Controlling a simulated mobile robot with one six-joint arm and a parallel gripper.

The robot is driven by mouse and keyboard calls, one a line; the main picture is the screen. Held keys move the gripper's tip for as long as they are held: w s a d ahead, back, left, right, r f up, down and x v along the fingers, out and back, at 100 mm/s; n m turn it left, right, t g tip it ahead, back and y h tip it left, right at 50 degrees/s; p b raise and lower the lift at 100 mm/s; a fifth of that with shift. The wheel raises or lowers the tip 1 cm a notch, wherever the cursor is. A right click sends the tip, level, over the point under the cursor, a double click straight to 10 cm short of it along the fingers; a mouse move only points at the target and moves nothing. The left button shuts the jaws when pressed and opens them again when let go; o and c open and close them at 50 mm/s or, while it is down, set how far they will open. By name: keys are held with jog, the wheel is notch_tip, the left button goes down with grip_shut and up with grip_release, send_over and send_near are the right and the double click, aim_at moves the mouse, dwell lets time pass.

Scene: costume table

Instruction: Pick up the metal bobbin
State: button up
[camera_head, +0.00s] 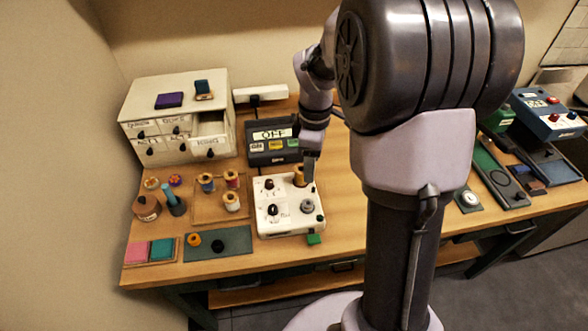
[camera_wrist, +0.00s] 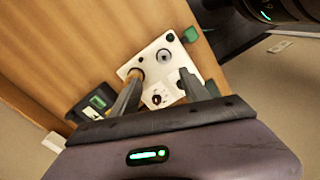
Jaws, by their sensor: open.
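A grey, round metal piece that looks like the metal bobbin (camera_head: 307,206) sits upright on the front right of a white box (camera_head: 275,226). In the wrist view the bobbin (camera_wrist: 164,56) lies just beyond the space between my fingers, apart from them. My gripper (camera_head: 308,172) is over the back right of the white box, pointing down beside a tan spool (camera_head: 299,177). The wrist view shows my gripper (camera_wrist: 161,82) with its fingers spread and nothing clearly held. The left finger partly hides the tan spool there.
Dark knobs (camera_head: 272,210) stand on the white box, and a green block (camera_head: 314,239) is at its front right. A wooden tray (camera_head: 208,208) with thread spools is to the left. A dark device marked OFF (camera_head: 272,151) stands behind. Bare tabletop (camera_head: 345,220) lies to the right.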

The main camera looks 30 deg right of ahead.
jog(key=b, duration=0.3)
send_over(307, 205)
jog(key=w+d, duration=0.1)
notch_tip(307, 205, down, 9)
jog(key=shift+s+a+f, duration=0.1)
jog(key=shift+f, duration=0.15)
jog(key=f+b, duration=0.2)
jog(key=f, duration=0.3)
jog(key=shift+a, duration=0.2)
jog(key=shift+r, duration=0.1)
jog(key=shift+c, duration=0.2)
grip_shut()
jog(key=shift+r, duration=0.15)
